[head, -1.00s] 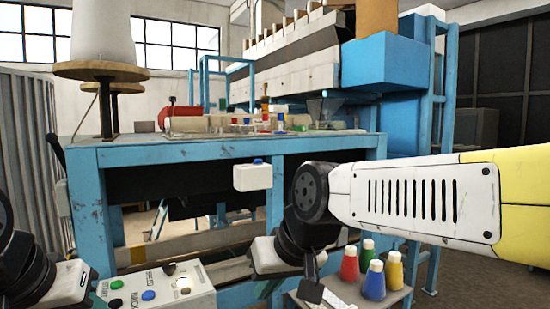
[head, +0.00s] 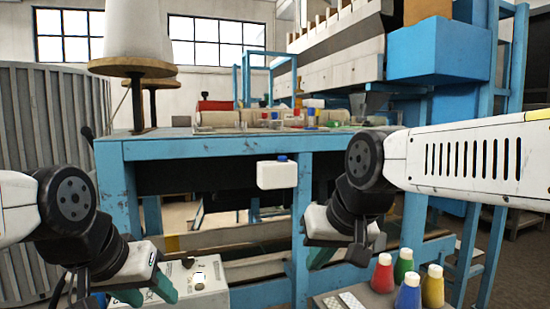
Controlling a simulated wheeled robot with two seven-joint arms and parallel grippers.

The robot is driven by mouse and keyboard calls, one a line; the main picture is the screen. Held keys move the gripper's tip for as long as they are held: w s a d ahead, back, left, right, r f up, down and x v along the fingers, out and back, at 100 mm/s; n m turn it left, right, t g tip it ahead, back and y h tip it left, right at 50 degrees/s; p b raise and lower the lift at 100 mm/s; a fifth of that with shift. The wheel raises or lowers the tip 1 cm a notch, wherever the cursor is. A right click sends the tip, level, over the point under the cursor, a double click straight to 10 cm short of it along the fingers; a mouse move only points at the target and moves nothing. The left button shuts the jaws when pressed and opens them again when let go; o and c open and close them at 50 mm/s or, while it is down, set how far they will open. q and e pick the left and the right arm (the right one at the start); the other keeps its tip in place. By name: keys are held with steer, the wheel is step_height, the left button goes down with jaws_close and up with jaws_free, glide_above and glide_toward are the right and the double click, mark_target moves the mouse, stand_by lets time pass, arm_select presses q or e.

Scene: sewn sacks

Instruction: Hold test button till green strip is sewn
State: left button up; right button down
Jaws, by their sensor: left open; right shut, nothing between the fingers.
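A pale control box (head: 208,292) stands low at left of centre. A dark knob (head: 187,263) and a whitish button (head: 199,278) show on its top; my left gripper hides the rest, and I cannot tell which button is the test button. My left gripper (head: 149,291) is open, its green fingertips pointing down over the box's left part; I cannot tell if they touch it. My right gripper (head: 320,261) is shut and empty, in front of the blue bench's lower frame. I cannot make out the green strip.
The blue bench (head: 225,150) spans the middle, small coloured items on its top. A white container with a blue cap (head: 277,175) is at its front. Thread cones, red (head: 383,274), green (head: 403,265), blue (head: 408,294) and yellow (head: 433,287), stand on a small stand at lower right.

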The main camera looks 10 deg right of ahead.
steer(key=w+r+m+t+h, duration=0.15)
steer(key=w+r+m, duration=0.35)
steer(key=w+r, duration=1.3)
step_height(320, 180, up, 9)
steer(key=m+t+h, duration=0.1)
steer(key=m+h, duration=0.2)
steer(key=m, duration=0.4)
glide_above(282, 157)
steer(key=shift+s+y, duration=0.1)
steer(key=shift+y, duration=0.15)
steer(key=shift+f, duration=0.15)
steer(key=shift+f, duration=4.3)
steer(key=shift+f, duration=0.1)
steer(key=shift+f, duration=0.35)
